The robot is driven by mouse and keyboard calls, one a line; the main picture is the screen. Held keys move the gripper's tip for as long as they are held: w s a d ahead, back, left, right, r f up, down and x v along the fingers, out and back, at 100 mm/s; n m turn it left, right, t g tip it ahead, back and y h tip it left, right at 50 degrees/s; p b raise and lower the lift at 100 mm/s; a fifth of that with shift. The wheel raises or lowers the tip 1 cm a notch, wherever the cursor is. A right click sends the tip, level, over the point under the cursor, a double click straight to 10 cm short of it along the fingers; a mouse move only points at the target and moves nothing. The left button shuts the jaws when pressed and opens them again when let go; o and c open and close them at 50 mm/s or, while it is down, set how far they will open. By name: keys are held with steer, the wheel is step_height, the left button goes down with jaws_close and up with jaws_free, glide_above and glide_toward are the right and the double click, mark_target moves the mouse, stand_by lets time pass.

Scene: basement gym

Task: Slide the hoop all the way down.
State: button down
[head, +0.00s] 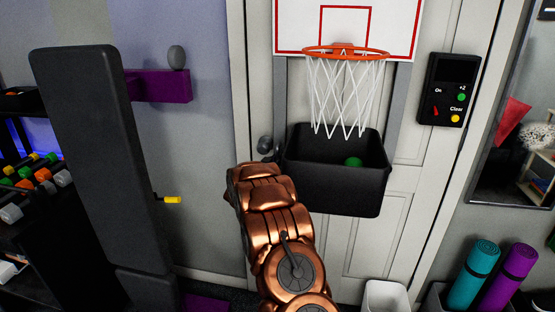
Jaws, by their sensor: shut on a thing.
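The basketball hoop has an orange rim (345,53) with a white net (345,95), fixed to a white backboard (398,25) with red lines. The backboard is mounted on a pale door between grey upright rails (281,100). The net hangs down to the top of a black bin (335,190) that holds a green ball (353,162). My copper arm reaches up from the bottom, and its end is just left of the bin and below the rim. My gripper's fingers are hidden behind the arm, so what they touch does not show.
A round dark knob (265,144) is just above my arm's end. A black score panel (449,90) is right of the hoop. A tall black padded bench (90,150) and a dumbbell rack (35,185) stand left. Rolled mats (474,274) and a white bin (386,296) are lower right.

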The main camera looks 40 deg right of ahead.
steer(key=c, duration=1.4)
jaws_free()
steer(key=shift+f, duration=0.35)
steer(key=shift+o, duration=1.3)
steer(key=shift+r, duration=0.1)
steer(key=shift+a, duration=0.1)
steer(key=v, duration=1.2)
